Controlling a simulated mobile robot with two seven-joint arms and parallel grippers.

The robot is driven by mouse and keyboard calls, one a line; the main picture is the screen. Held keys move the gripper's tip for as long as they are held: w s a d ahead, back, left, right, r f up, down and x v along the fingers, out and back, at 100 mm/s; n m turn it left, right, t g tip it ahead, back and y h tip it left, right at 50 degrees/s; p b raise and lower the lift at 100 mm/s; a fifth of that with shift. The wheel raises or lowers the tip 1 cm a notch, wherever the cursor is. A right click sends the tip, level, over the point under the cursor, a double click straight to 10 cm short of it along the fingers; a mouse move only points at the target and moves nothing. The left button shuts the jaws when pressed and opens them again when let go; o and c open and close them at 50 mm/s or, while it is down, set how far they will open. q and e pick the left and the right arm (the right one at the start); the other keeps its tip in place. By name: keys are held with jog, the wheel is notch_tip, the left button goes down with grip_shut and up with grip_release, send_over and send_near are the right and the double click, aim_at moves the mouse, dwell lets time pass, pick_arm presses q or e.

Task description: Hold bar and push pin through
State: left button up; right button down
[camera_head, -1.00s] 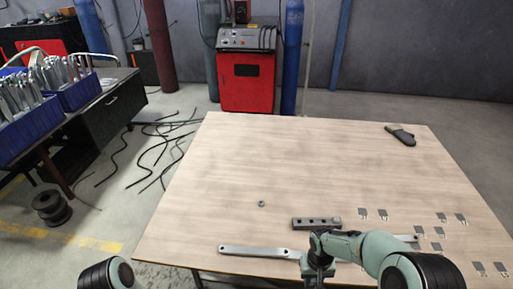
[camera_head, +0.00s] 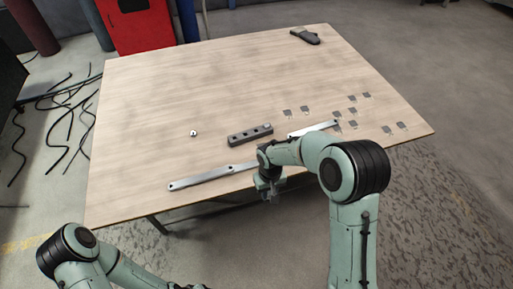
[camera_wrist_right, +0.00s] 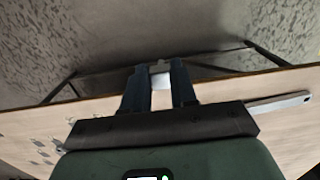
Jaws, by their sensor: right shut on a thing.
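A long flat silver bar (camera_head: 205,179) with holes lies near the table's front edge. Part of it also shows at the right of the wrist view (camera_wrist_right: 280,103). A second flat silver piece (camera_head: 314,130) lies to the right, partly behind my right arm. My right gripper (camera_head: 271,194) points down at the front edge, by the bar's right end. In the wrist view its fingers (camera_wrist_right: 160,78) are shut on a small pale grey piece (camera_wrist_right: 160,68); I cannot tell whether it is the pin. My left arm shows at the lower left, its gripper out of view.
A dark block with several holes (camera_head: 250,135) lies behind the bar. A small nut-like part (camera_head: 194,133) is left of it. Several small grey plates (camera_head: 352,110) lie at the right. A dark tool (camera_head: 305,36) is at the back. The table's (camera_head: 160,90) left middle is clear.

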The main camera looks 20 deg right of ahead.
jog(key=w+a+r+m, duration=0.1)
jog(key=w+a+m, duration=0.4)
jog(key=w, duration=0.5)
jog(key=w+a+r+m, duration=0.1)
jog(key=w+a+m, duration=0.35)
jog(key=w, duration=0.45)
jog(key=shift+n+t, duration=0.25)
jog(key=shift+t, duration=0.05)
jog(key=shift+a+f, duration=0.2)
jog(key=shift+f, duration=2.35)
